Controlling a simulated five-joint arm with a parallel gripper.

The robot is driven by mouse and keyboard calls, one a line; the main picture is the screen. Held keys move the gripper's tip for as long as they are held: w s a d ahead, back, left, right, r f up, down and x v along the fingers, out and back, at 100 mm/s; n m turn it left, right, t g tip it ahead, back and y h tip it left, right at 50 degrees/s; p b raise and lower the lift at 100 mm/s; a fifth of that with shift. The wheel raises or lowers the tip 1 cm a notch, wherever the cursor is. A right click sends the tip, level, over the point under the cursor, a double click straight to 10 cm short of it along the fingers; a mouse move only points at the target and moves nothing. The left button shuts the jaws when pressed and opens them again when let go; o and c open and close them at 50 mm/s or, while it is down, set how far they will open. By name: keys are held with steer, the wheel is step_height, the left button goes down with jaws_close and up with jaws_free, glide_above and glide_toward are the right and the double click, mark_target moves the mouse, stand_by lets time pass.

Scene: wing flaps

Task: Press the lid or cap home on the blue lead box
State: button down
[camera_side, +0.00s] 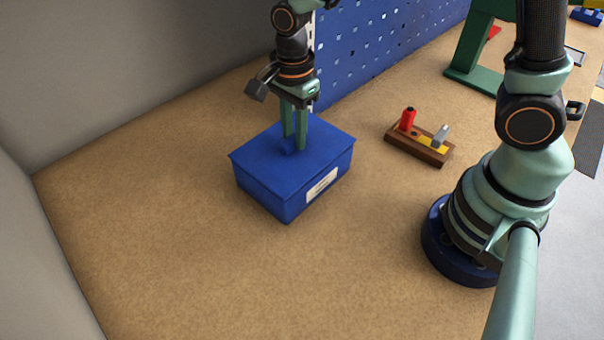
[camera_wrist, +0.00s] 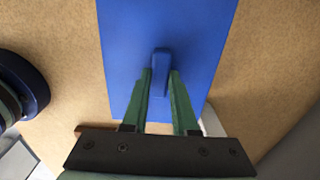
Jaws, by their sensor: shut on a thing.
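The blue lead box (camera_side: 268,195) stands on the tan bench with a pale label (camera_side: 321,185) on one side. A flat blue lid (camera_side: 322,140) lies across its top. I cannot tell whether the lid sits fully down all round. A small raised blue handle (camera_wrist: 160,62) stands in the middle of the lid. My gripper (camera_side: 294,143) points down from above, with its two green fingers shut on this handle. The wrist view shows the fingertips of my gripper (camera_wrist: 161,76) on either side of the handle, partly hiding it.
A wooden block (camera_side: 420,150) with a red piece (camera_side: 407,119) and a grey piece (camera_side: 440,134) lies right of the box. A blue pegboard (camera_side: 385,40) stands behind. A green frame (camera_side: 468,75) is at the back right. The bench left and in front is clear.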

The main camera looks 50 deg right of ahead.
stand_by(0.4)
steer(key=c, duration=0.6)
jaws_free()
steer(key=o, duration=0.5)
steer(key=shift+r, duration=3.5)
